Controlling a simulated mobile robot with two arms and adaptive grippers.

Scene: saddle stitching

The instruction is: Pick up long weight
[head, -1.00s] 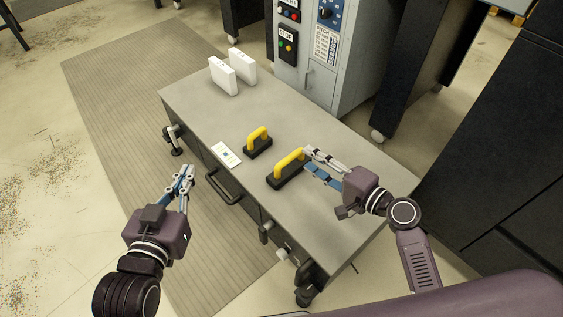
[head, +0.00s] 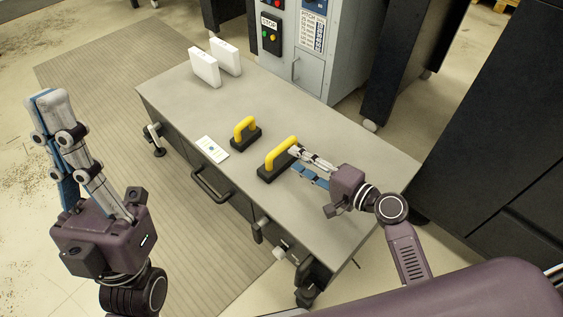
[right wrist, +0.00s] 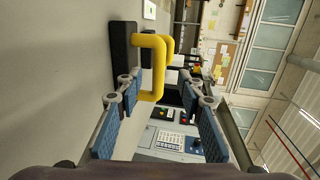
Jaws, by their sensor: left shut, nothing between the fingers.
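The long weight (head: 277,163) is a black block with a yellow handle, standing upright on the cabinet top. A shorter weight (head: 245,134) of the same kind stands behind it to the left. My right gripper (head: 296,161) is open beside the right end of the long weight's handle. In the right wrist view the long weight's yellow handle (right wrist: 152,68) shows ahead, between the lines of the two fingers (right wrist: 164,95); I cannot tell whether they touch it. My left gripper (head: 47,100) is shut and empty, raised at the left, away from the weights.
The grey cabinet top (head: 340,150) is clear to the right of the weights. A white card (head: 211,148) lies near its front edge. Two white blocks (head: 204,67) stand at its far left end. A grey control box (head: 320,75) stands behind it.

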